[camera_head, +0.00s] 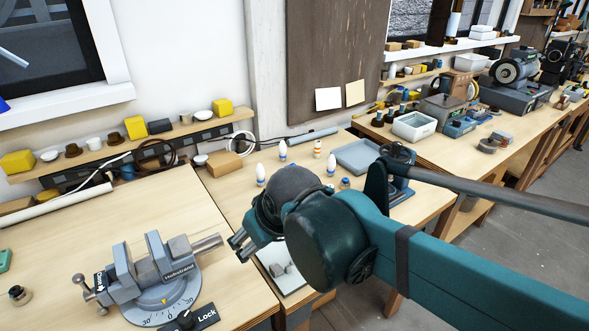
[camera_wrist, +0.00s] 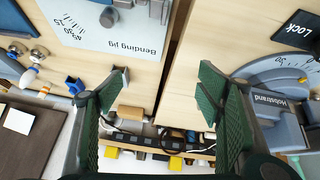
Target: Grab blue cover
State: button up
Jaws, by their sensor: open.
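A small blue piece (camera_wrist: 75,86), which may be the blue cover, shows in the wrist view just left of my left finger. I cannot make out its exact shape. My gripper is above the bench near the seam between two tabletops. In the wrist view, its green-padded fingers (camera_wrist: 163,92) are wide apart with nothing between them.
A grey vise (camera_head: 155,275) stands left of my gripper. The bending jig (camera_wrist: 120,25) lies on the bench in the wrist view. A grey tray (camera_head: 358,156) sits beyond my arm. A wall shelf (camera_head: 125,146) holds yellow blocks and small cups. The left tabletop has clear room.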

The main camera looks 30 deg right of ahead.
jog(key=w+d+r+n+g+h+p, duration=0.15)
jog(key=w+d+r+n+p, duration=0.35)
jog(key=w, duration=0.5)
jog(key=n+g+h+p, duration=0.3)
jog(key=n+g+p, duration=0.2)
jog(key=n+p, duration=0.7)
send_near(294, 165)
jog(key=f+m, duration=0.1)
jog(key=f, duration=0.1)
jog(key=shift+w+d+f+p, duration=0.25)
jog(key=shift+d+f+p, duration=0.1)
jog(key=shift+d+p, duration=0.2)
jog(key=shift+y, duration=0.25)
jog(key=shift+x, duration=1.3)
jog(key=shift+d, duration=0.1)
jog(key=shift+s+x, duration=0.1)
jog(key=shift+x, duration=1.2)
jog(key=shift+s+x, duration=0.15)
jog(key=shift+x, duration=1.1)
